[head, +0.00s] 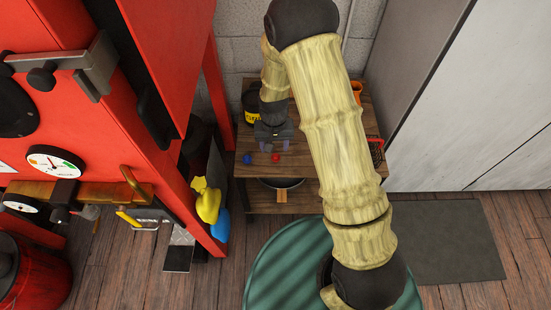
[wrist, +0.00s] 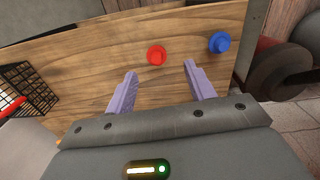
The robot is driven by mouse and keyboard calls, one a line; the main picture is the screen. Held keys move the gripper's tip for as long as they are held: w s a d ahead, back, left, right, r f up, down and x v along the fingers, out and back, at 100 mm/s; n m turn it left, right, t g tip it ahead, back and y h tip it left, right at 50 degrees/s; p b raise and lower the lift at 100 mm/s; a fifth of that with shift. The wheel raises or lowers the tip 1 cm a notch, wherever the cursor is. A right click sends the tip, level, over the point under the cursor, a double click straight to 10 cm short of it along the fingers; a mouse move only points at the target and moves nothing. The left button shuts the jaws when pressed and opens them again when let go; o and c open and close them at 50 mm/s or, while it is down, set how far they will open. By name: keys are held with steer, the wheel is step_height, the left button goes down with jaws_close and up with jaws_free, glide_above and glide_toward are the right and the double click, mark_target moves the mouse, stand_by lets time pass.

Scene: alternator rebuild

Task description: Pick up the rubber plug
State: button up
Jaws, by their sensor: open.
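Two small round plug-like pieces lie on the wooden table (head: 330,170), one red (head: 276,158) and one blue (head: 247,159). I cannot tell from their looks which one is the rubber plug. In the wrist view the red piece (wrist: 156,55) lies just beyond the fingertips, between their lines. The blue piece (wrist: 219,42) lies farther right, outside the fingers. My gripper (wrist: 160,72) is open with nothing between its two purple fingers. In the head view my gripper (head: 273,145) hangs over the table, close to the red piece.
A wire basket (wrist: 22,85) stands at the table's other end, also in the head view (head: 376,152). A black and yellow can (head: 252,104) is at the back left. A dark pan (head: 281,183) sits on the lower shelf. A red cabinet stands left; open tabletop surrounds the pieces.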

mark_target(275, 155)
steer(key=shift+f, duration=0.15)
steer(key=f, duration=0.2)
steer(key=f+b, duration=0.1)
steer(key=f, duration=0.2)
steer(key=shift+s+d+f, duration=0.15)
steer(key=shift+d, duration=0.05)
stand_by(0.5)
steer(key=c, duration=1)
